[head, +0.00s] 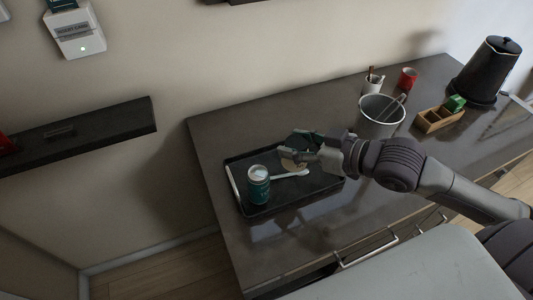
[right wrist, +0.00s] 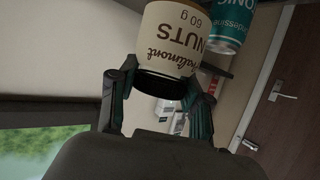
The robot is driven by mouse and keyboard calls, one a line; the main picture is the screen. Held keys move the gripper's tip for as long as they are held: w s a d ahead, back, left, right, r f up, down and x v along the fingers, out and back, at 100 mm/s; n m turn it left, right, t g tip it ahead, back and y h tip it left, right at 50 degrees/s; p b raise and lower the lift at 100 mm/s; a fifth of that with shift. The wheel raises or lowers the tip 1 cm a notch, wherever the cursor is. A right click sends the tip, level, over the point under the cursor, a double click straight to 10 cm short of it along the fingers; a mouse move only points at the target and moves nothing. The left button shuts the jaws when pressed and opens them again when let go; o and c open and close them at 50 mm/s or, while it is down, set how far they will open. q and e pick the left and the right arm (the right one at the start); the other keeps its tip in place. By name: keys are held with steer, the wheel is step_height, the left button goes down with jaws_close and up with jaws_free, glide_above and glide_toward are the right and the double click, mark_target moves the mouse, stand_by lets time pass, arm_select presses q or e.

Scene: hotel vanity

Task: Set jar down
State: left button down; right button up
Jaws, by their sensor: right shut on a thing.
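The jar (right wrist: 172,38) is cream with a dark end, and its label reads "NUTS 60 g". My right gripper (right wrist: 160,88) is shut on it, with a finger on each side. In the head view my right gripper (head: 291,147) is over the black tray (head: 297,196), and the jar is mostly hidden there by the fingers. I cannot tell whether the jar touches the tray. A teal can (head: 258,186) stands at the tray's front left; it also shows beside the jar in the right wrist view (right wrist: 229,25). My left gripper is not in view.
A white spoon-like utensil (head: 292,175) lies on the tray near the can. An ice bucket (head: 382,112), a cup (head: 373,84), a red mug (head: 408,78), a wooden caddy (head: 437,120) and a black kettle (head: 486,72) stand to the right. The counter in front of the tray is clear.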

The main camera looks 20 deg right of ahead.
steer(key=w+a+f, duration=0.1)
steer(key=w+f, duration=0.1)
steer(key=f, duration=0.1)
steer(key=w+a+f+p, duration=0.1)
steer(key=w+a+f, duration=0.1)
steer(key=w, duration=0.1)
steer(key=w+a+f+p, duration=0.1)
steer(key=w+a+f, duration=0.1)
steer(key=w+f, duration=0.1)
steer(key=shift+w+f, duration=0.1)
steer(key=shift+f, duration=0.75)
steer(key=o, duration=1)
steer(key=shift+f, duration=0.15)
steer(key=shift+r, duration=0.25)
steer(key=b+v, duration=0.1)
steer(key=v, duration=0.9)
steer(key=shift+d+f, duration=0.1)
steer(key=shift+d, duration=0.1)
steer(key=shift+v, duration=0.95)
